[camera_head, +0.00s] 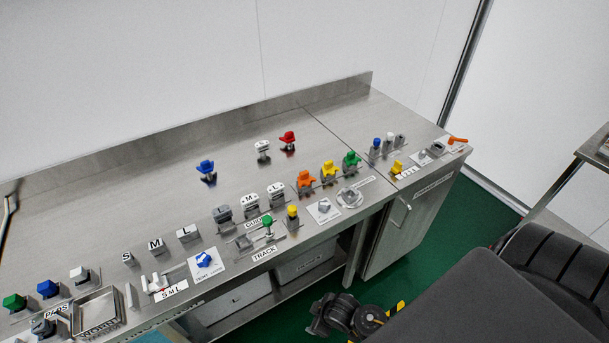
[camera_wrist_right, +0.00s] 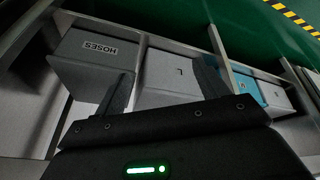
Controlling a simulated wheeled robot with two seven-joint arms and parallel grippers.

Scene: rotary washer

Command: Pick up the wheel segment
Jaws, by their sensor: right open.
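Several small coloured pieces stand on the steel bench; I cannot tell for sure which is the wheel segment. An orange piece (camera_head: 305,181), a yellow piece (camera_head: 330,170) and a green piece (camera_head: 351,160) stand in a row on the right half. A blue piece (camera_head: 206,168), a white piece (camera_head: 263,148) and a red piece (camera_head: 288,140) stand farther back. My right gripper (camera_wrist_right: 166,80) is open and empty in the right wrist view, facing the bins under the bench. My dark right arm shows low in the head view, below the bench's front edge. My left gripper is out of view.
The steel bench (camera_head: 110,203) has a raised back edge and labelled fixtures along its front. Under it are a HOSES bin (camera_wrist_right: 98,55), other grey bins and a blue bin (camera_wrist_right: 245,88). The bench's middle back is largely clear.

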